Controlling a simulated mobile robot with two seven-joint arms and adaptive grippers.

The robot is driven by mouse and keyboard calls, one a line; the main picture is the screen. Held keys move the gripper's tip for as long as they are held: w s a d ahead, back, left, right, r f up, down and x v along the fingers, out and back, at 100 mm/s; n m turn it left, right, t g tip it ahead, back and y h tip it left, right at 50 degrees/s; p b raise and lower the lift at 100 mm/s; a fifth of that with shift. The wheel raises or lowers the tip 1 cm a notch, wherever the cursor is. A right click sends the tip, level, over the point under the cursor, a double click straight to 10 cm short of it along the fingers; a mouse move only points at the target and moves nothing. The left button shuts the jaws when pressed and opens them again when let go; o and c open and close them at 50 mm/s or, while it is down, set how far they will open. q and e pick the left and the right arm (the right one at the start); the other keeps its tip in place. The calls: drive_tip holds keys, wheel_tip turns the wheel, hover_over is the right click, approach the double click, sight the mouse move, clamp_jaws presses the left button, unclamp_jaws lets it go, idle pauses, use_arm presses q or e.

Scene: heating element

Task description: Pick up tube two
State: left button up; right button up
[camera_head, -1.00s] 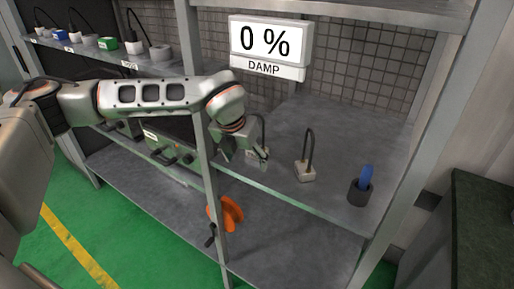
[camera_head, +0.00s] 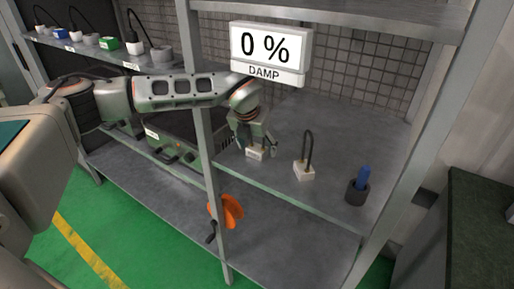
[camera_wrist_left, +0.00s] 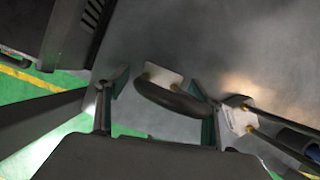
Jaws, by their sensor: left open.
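Two dark looped tubes on pale bases stand on the middle shelf; no mark shows which is tube two. The left one's pale base (camera_head: 255,153) shows below my left gripper (camera_head: 254,146), which points down with its fingers spread either side of it. In the left wrist view, its dark loop (camera_wrist_left: 172,98) lies between the open fingers (camera_wrist_left: 160,92); no grip shows. The other looped tube (camera_head: 308,150) stands upright to the right, apart from the gripper; its pale base (camera_wrist_left: 240,117) shows beside the right finger in the wrist view. My right gripper is not seen.
A dark cup with a blue piece (camera_head: 358,190) stands farther right on the shelf (camera_head: 330,200). A shelf post (camera_head: 208,170) stands close to my left forearm. A green-grey device (camera_head: 165,140) is left of it. The sign (camera_head: 270,50) reads 0 % DAMP.

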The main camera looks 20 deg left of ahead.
use_arm(q)
drive_tip(key=c, duration=1.5)
drive_tip(key=shift+o, duration=0.2)
drive_tip(key=shift+r, duration=0.1)
drive_tip(key=shift+r, duration=0.45)
drive_tip(key=shift+s+r+b, duration=0.15)
drive_tip(key=shift+r+b, duration=0.1)
drive_tip(key=shift+b, duration=0.1)
drive_tip(key=s+b, duration=0.3)
drive_tip(key=s, duration=1.4)
drive_tip(key=shift+s+b, duration=0.35)
drive_tip(key=shift+b, duration=0.05)
